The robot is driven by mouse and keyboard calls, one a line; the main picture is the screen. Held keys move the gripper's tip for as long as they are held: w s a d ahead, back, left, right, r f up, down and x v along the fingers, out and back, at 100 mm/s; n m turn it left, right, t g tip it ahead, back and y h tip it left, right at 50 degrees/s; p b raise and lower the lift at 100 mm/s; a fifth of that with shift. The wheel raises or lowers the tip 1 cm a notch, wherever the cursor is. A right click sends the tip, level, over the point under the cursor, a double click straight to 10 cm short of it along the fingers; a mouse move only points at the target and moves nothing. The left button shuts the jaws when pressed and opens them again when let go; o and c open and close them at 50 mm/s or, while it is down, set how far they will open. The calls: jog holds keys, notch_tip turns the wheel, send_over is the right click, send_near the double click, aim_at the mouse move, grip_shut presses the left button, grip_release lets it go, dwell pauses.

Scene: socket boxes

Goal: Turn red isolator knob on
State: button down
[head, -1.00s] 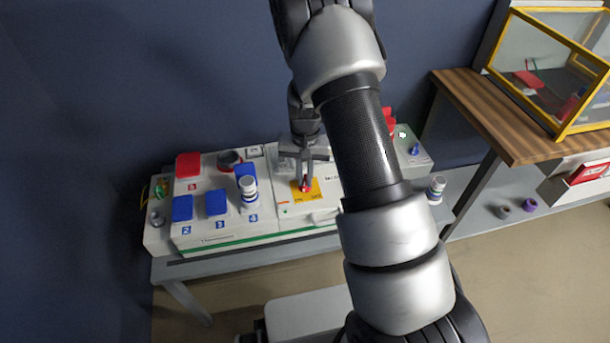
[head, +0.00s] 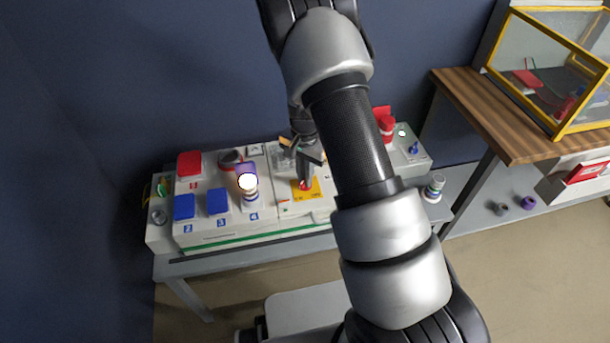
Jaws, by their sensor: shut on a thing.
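The red isolator knob (head: 304,184) sits on a yellow plate (head: 314,190) on the pale socket panel. Only a small part of the knob shows below my fingers. My gripper (head: 306,178) is over the plate, pointing down, with its fingers shut on the red knob. The gripper body is turned at an angle. My arm hides the panel just right of the plate.
Blue socket covers (head: 184,207) and a red cover (head: 189,163) are on the panel's left part. A red plug-like part (head: 387,124) stands behind my arm. A wooden table (head: 505,120) with a yellow-framed case (head: 550,70) is at right.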

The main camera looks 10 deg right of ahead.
jog(key=c, duration=1.8)
grip_release()
jog(key=shift+r, duration=0.1)
jog(key=shift+r+p, duration=1.55)
jog(key=shift+r, duration=7.1)
